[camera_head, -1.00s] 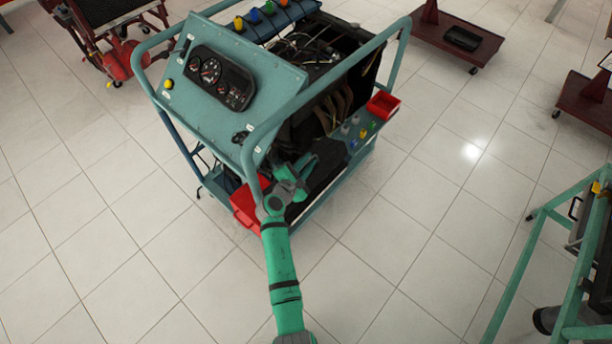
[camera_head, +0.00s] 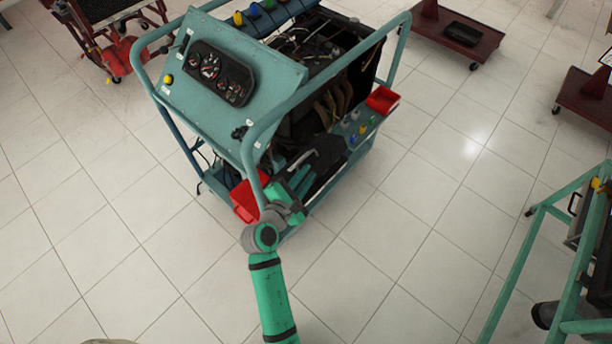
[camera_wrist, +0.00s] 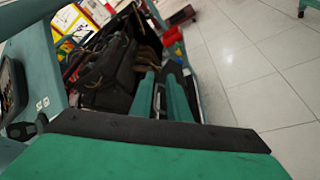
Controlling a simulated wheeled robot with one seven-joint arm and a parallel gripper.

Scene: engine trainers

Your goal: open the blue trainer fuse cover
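The blue-green engine trainer (camera_head: 215,118) stands in front of me, with a sloped gauge panel and a tube frame. I cannot pick out its fuse cover for certain; dark parts near my gripper hide or blend with it. My gripper (camera_head: 306,168) is at the trainer's near lower side, past the front tube and next to a dark box (camera_head: 327,150). In the wrist view, two green fingers (camera_wrist: 162,88) reach forward with a narrow dark gap between them. Nothing is visibly held. Contact with the trainer cannot be told.
A red bin (camera_head: 243,203) sits low beside my gripper, and another red bin (camera_head: 382,100) is on the far right corner. The trainer's tube rail (camera_head: 310,92) runs close to my arm. A green frame (camera_head: 540,240) stands at right. Tiled floor between is clear.

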